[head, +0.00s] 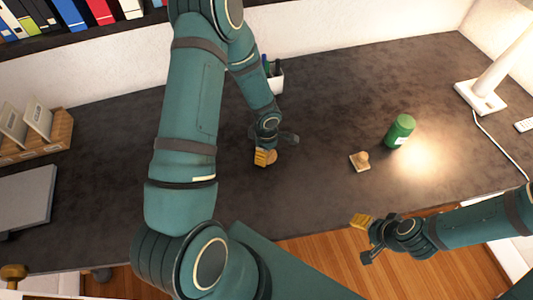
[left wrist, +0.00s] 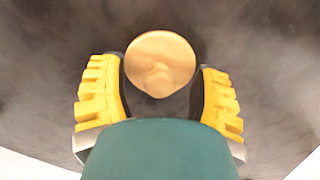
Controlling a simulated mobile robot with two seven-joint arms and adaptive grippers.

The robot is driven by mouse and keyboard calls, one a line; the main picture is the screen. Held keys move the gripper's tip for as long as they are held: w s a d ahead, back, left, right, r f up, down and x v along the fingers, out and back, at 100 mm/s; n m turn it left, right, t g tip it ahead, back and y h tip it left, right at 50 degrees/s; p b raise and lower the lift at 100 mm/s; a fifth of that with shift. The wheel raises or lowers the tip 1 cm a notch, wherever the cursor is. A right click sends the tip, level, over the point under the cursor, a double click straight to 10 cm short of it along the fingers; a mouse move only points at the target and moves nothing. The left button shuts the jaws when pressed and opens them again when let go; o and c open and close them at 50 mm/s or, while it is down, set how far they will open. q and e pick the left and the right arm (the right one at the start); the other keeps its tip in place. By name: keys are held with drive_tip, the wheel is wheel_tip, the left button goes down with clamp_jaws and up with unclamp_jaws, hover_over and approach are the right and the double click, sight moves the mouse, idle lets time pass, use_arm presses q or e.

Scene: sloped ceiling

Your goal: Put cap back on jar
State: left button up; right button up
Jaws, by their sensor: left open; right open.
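In the left wrist view the cap (left wrist: 160,62) is between and just beyond the yellow pads of my open left gripper (left wrist: 160,95), with gaps on both sides. My right gripper (head: 363,239) is open and empty at the desk's front edge.
A squarish wooden piece with a knob (head: 360,161) lies left of the jar. A lamp (head: 482,97) and its cable are at right, a pen cup (head: 275,80) behind my left arm, a wooden organizer (head: 55,132) and laptop-like grey slab (head: 25,200) at left.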

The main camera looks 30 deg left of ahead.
use_arm(q)
clamp_jaws()
drive_tip(key=shift+r, duration=0.1)
wheel_tip(320, 180, up, 10)
drive_tip(key=shift+f+p, duration=0.1)
drive_tip(key=shift+p, duration=0.35)
use_arm(e)
drive_tip(key=shift+r, duration=0.5)
drive_tip(key=shift+o, duration=0.6)
use_arm(q)
wheel_tip(320, 180, down, 5)
drive_tip(key=b, duration=0.4)
drive_tip(key=shift+b, duration=0.35)
drive_tip(key=shift+r, duration=0.3)
use_arm(e)
drive_tip(key=f, duration=0.4)
drive_tip(key=shift+s+a+f, duration=0.1)
drive_tip(key=shift+s+f, duration=0.2)
drive_tip(key=shift+f, duration=0.05)
